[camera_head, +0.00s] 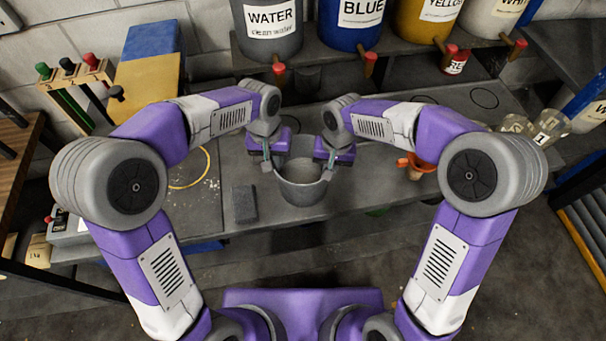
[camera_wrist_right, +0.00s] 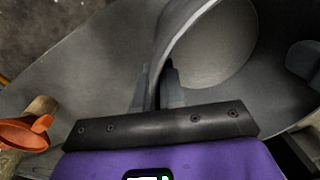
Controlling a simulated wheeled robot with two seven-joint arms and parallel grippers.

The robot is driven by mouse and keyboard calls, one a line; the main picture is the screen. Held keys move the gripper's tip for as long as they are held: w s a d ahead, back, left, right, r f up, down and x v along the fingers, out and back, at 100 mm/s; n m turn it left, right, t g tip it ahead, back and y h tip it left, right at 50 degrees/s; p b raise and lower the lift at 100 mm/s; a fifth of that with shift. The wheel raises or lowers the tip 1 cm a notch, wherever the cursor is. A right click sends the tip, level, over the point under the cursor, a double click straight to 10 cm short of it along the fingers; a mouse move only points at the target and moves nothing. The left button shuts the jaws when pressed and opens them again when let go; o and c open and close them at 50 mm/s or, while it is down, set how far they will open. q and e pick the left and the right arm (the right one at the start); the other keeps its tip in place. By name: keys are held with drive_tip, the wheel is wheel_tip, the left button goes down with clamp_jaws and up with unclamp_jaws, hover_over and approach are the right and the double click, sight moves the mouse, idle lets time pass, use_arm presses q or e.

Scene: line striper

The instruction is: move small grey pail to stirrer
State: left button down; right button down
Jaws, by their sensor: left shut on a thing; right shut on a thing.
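The small grey pail (camera_head: 302,190) stands upright at the middle of the grey worktop, near its front edge. It looks empty inside. My left gripper (camera_head: 267,162) is shut on the left side of its rim, and my right gripper (camera_head: 330,163) is shut on the right side. In the right wrist view the fingers (camera_wrist_right: 157,90) pinch the pail's wall (camera_wrist_right: 213,45). I cannot tell for sure whether the pail rests on the worktop or is slightly raised. I cannot pick out the stirrer with certainty.
A dark grey block (camera_head: 245,205) lies left of the pail. A yellow ring (camera_head: 209,165) marks the worktop further left. An orange funnel (camera_head: 418,162) is to the right, with glass jars (camera_head: 550,125) beyond. Labelled tanks, including water (camera_head: 268,28), stand on a shelf behind.

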use_arm(q)
drive_tip(key=shift+w+r, duration=0.1)
drive_tip(key=shift+r, duration=0.2)
use_arm(e)
drive_tip(key=shift+w+r, duration=0.1)
drive_tip(key=shift+r, duration=0.15)
